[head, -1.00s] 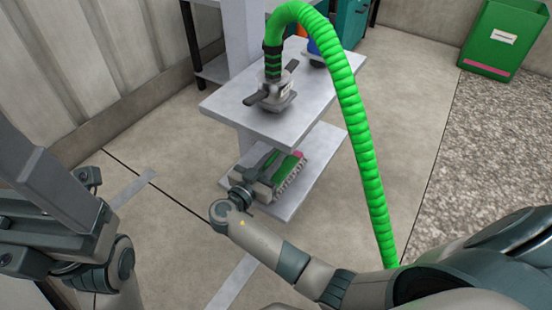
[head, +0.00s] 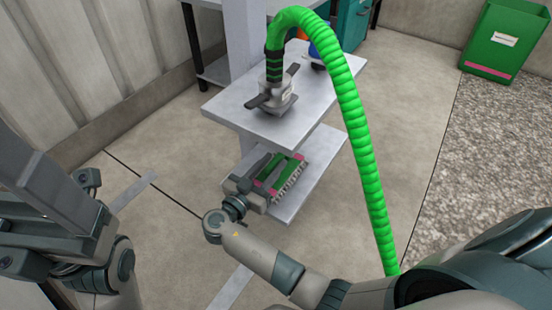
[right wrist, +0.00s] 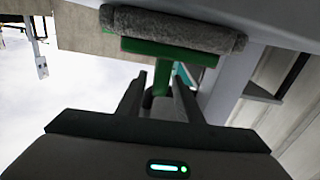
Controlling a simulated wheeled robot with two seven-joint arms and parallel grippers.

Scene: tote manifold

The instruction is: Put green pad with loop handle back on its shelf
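The green pad (head: 286,174) lies on the lower board of the small grey stand in the head view, with pink strips near its ends and a bristly grey edge. In the right wrist view its fuzzy grey roll (right wrist: 175,29) and green handle part (right wrist: 161,82) show. My right gripper (head: 262,170) is just left of the pad at the lower board. Its fingers stand apart on either side of the green handle part, with small gaps seeming to show. My left gripper (head: 45,262) is at the lower left, away from the stand; its fingertips are unclear.
The stand's upper board (head: 240,110) is close above my right gripper. A grey coupling (head: 272,98) with a thick green hose (head: 360,130) stands on it, and the hose hangs down to the right. A green bin (head: 502,40) is at the far right. Floor left of the stand is clear.

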